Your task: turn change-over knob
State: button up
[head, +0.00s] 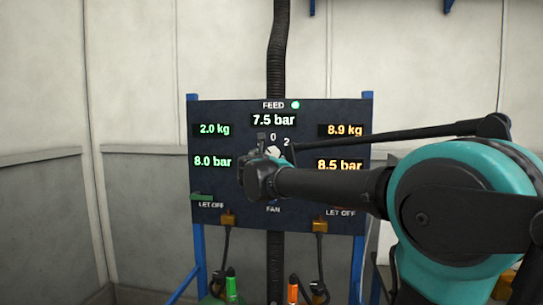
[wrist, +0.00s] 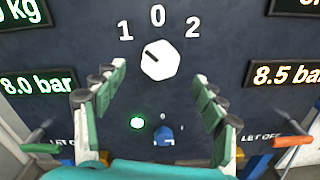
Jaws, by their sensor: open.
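The change-over knob (wrist: 160,60) is a white six-sided knob on the dark panel, below the marks 1, 0 and 2. Its dark pointer line slants up and left, towards the 1. In the head view only part of the white knob (head: 273,151) shows behind my arm. My gripper (wrist: 159,72) is open and empty, with one finger to the left of the knob and one to the right in the wrist view. The fingers look apart from the knob; the remaining depth is hard to tell. The head view shows my gripper (head: 262,160) in front of the panel.
The panel (head: 225,110) carries lit kg and bar readouts. A blue knob (wrist: 163,136) and a green lamp (wrist: 137,122) lie below the change-over knob. A green lever (head: 201,197) is at lower left; an orange-handled lever (wrist: 291,141) is at lower right.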

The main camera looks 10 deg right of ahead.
jog(key=x, duration=0.6)
jog(key=c, duration=1.2)
